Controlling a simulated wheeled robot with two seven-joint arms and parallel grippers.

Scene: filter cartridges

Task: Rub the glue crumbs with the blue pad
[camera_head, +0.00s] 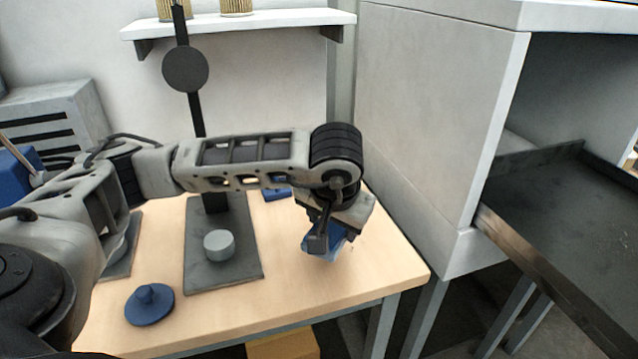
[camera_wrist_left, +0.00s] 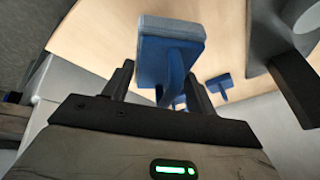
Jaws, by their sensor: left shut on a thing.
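My left gripper (camera_head: 323,228) is over the right part of the wooden table (camera_head: 300,285), pointing down. It is shut on the blue pad (camera_head: 336,236), which is low, at or just above the tabletop; contact cannot be told. In the left wrist view the pad (camera_wrist_left: 170,58) shows a blue block with a pale grey face layer, its blue handle between the fingers of my left gripper (camera_wrist_left: 162,88). A few tiny specks beside the pad in the head view may be glue crumbs; they are too small to tell surely. My right gripper is not in view.
A dark stand base (camera_head: 225,270) with a grey cylinder (camera_head: 219,245) stands left of the pad. A round blue knobbed piece (camera_head: 149,308) lies front left, a small blue piece (camera_head: 277,194) behind. A grey cabinet (camera_head: 430,120) rises at right. Front right tabletop is clear.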

